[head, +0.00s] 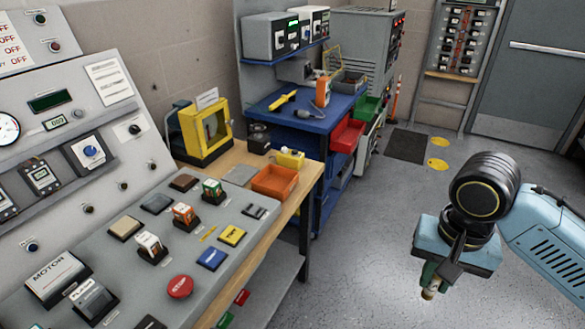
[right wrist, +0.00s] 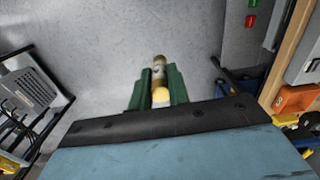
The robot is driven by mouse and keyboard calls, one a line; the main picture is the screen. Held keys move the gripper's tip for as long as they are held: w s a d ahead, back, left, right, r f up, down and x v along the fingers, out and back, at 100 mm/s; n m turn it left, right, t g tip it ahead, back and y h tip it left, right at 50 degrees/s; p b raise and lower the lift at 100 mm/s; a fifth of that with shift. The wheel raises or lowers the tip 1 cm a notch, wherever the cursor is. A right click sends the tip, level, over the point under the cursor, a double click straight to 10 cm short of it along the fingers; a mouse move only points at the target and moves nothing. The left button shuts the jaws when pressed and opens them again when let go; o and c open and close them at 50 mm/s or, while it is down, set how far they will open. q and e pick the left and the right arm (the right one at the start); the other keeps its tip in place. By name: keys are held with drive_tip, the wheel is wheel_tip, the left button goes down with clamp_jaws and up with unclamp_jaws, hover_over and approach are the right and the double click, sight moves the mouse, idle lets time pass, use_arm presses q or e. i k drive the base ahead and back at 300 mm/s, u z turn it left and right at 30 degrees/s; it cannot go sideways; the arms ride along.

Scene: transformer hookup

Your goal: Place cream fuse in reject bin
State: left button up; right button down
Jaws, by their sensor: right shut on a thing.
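My right gripper (head: 431,287) hangs over open floor at the right of the head view, well to the right of the bench and the bins. Its green jaws are shut on the cream fuse (head: 429,293), which shows as a small light tip below the jaws. In the right wrist view the fuse (right wrist: 159,74) lies between the two green fingers (right wrist: 160,88), with a brass-coloured end. No bin carries a readable reject label. A red bin (head: 347,135) sits at the blue bench's front edge, and an orange bin (head: 274,182) sits on the wooden bench. My left gripper is out of view.
A green bin (head: 368,107) is beside the red one. The blue bench (head: 305,133) and the sloped control panel (head: 215,225) fill the left. A yellow box (head: 205,130) stands behind the orange bin. The grey floor (head: 370,230) between bench and gripper is clear.

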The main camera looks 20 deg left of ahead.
sight(275, 186)
drive_tip(key=i, duration=2.55)
drive_tip(key=u, duration=3.45)
